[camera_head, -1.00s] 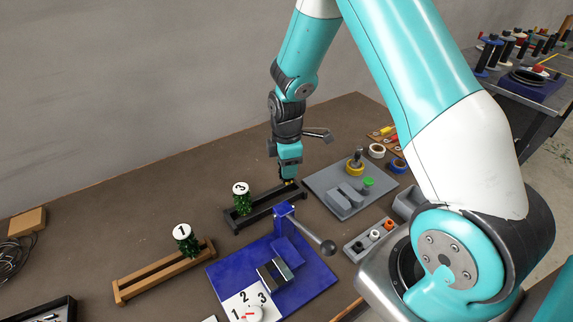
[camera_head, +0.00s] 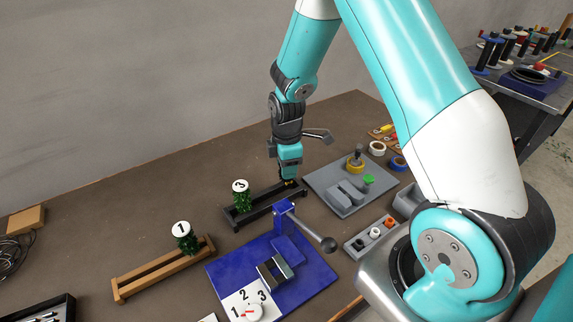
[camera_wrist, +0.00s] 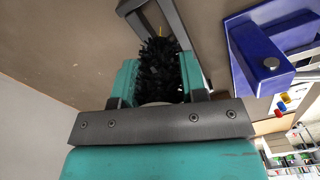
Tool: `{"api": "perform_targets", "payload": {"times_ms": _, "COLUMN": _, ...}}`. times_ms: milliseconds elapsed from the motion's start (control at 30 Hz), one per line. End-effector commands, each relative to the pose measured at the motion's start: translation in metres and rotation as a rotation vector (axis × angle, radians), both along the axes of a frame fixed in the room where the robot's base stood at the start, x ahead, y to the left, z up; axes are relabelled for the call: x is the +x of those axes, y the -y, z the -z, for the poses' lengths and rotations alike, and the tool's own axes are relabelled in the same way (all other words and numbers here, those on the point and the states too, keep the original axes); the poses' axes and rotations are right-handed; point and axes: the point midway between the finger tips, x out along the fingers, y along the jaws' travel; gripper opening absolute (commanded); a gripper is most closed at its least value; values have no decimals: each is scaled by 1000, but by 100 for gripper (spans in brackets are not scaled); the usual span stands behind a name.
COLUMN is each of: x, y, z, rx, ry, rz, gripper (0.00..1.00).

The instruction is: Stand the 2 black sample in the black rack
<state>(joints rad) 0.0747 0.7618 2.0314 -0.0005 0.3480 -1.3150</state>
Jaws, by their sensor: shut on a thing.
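My gripper (camera_head: 289,178) points down at the right end of the black rack (camera_head: 262,210). In the wrist view my gripper (camera_wrist: 158,78) is shut on a black bristly sample (camera_wrist: 158,60), one finger on each side. The sample's far end meets or overlaps the rack's rails (camera_wrist: 172,22); I cannot tell if it is seated. Its number label is hidden. In the head view the held sample is largely hidden by the gripper. A green sample marked 3 (camera_head: 241,200) stands upright at the rack's left end.
A blue fixture (camera_head: 290,250) with a lever stands just in front of the rack. A grey tray (camera_head: 345,195) lies to its right. A wooden rack (camera_head: 150,278) holds a green sample marked 1 (camera_head: 187,240). The table behind the black rack is clear.

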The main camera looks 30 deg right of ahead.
Motion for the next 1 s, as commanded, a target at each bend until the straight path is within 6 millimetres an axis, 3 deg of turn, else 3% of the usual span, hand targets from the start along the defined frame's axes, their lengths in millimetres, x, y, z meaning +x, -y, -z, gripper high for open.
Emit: {"api": "perform_targets", "payload": {"times_ms": 1000, "x": 0, "y": 0, "z": 27, "rx": 0, "ry": -1, "rz": 0, "gripper": 20}}
